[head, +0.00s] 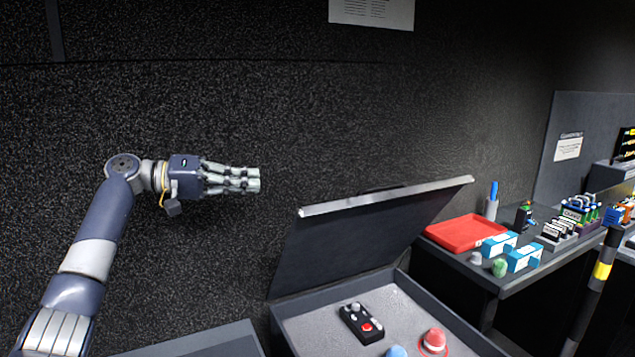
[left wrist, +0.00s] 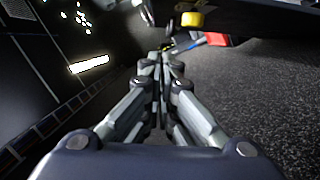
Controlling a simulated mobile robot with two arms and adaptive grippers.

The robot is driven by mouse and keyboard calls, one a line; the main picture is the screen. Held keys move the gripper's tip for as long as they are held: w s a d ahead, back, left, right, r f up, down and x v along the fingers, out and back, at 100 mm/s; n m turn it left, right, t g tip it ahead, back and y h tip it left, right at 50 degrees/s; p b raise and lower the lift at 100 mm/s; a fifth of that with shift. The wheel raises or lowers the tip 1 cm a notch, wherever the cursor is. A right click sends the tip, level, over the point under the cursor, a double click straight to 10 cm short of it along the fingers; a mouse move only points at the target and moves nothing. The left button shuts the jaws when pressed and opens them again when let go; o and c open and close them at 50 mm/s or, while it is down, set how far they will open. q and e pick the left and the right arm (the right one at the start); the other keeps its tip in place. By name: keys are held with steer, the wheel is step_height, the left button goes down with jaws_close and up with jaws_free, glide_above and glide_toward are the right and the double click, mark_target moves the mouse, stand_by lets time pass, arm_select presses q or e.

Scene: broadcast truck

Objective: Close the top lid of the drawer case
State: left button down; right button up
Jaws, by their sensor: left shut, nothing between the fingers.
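The drawer case (head: 277,318) stands at the bottom centre of the head view. Its dark top lid (head: 350,243) with a light edge strip is raised and tilted, hinged at the back left of the open top. My left gripper (head: 258,180) is shut and empty, held in the air left of the lid's upper edge and a little higher, apart from it in the picture. In the left wrist view its fingers (left wrist: 165,58) are together. My right gripper is not in view.
In the case lie a black box with a red button (head: 361,323), a red domed object (head: 434,341) and a blue one (head: 396,351). At right a desk holds a red tray (head: 466,233), blue boxes (head: 523,257) and small items. A dark wall is behind.

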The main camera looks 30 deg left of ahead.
arm_select(q)
steer(key=p+x, duration=0.1)
steer(key=x, duration=0.2)
steer(key=s+p+x, duration=0.1)
steer(key=x, duration=0.3)
steer(key=d+f+p+x, duration=0.1)
steer(key=p+x, duration=0.1)
steer(key=x, duration=0.2)
steer(key=shift+s+d, duration=0.1)
steer(key=shift+s, duration=0.1)
steer(key=shift+s+d+f, duration=0.5)
steer(key=shift+s+f, duration=0.05)
steer(key=shift+s, duration=0.1)
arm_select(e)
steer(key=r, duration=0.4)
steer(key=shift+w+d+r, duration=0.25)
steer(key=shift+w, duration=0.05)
arm_select(q)
steer(key=shift+d, duration=0.1)
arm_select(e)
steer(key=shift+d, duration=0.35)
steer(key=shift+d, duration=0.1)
